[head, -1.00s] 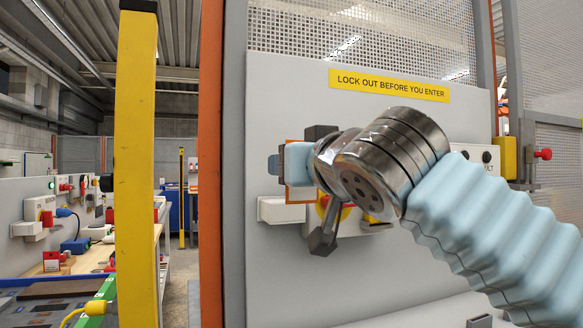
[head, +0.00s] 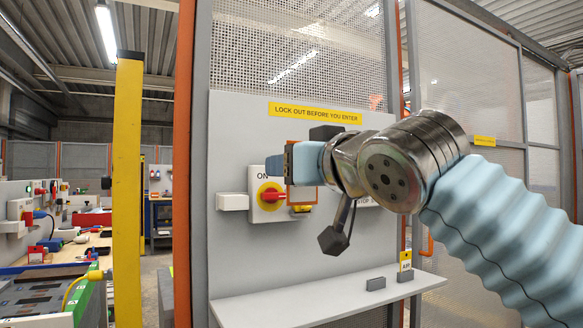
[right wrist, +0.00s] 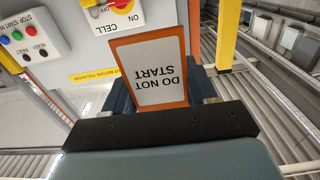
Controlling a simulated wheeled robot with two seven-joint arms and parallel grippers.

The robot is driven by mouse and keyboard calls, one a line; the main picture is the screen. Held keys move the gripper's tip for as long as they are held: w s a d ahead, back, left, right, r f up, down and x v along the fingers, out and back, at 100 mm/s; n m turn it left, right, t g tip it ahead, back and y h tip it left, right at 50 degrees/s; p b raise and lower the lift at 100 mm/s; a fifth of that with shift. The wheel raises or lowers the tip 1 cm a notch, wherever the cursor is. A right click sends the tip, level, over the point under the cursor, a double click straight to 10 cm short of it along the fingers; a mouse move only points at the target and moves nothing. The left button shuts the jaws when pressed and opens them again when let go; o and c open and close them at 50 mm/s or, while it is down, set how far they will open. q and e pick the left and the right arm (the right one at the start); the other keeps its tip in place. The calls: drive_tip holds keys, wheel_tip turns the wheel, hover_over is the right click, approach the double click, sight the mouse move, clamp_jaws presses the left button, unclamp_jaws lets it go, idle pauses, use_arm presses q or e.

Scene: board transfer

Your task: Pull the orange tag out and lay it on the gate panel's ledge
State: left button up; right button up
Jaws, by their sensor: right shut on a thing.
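The orange tag (right wrist: 155,72), with a white face reading DO NOT START upside down, stands between the dark fingers of my right gripper (right wrist: 163,98) in the right wrist view. In the head view my right gripper (head: 279,165) is shut on it in front of the gate panel (head: 240,250), partly covering the isolator box (head: 257,208) with its red and yellow switch. The pale ledge (head: 320,302) runs along the panel's lower part, below the gripper. My left gripper is out of view.
The ledge's left and middle are bare. A small white holder (head: 232,201) sits left of the isolator box. A yellow post (head: 128,160) stands at left.

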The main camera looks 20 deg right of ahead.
drive_tip(key=shift+r+p, duration=0.65)
drive_tip(key=shift+r, duration=1.7)
drive_tip(key=s, duration=0.6)
drive_tip(key=shift+d+b, duration=0.2)
drive_tip(key=shift+b, duration=0.1)
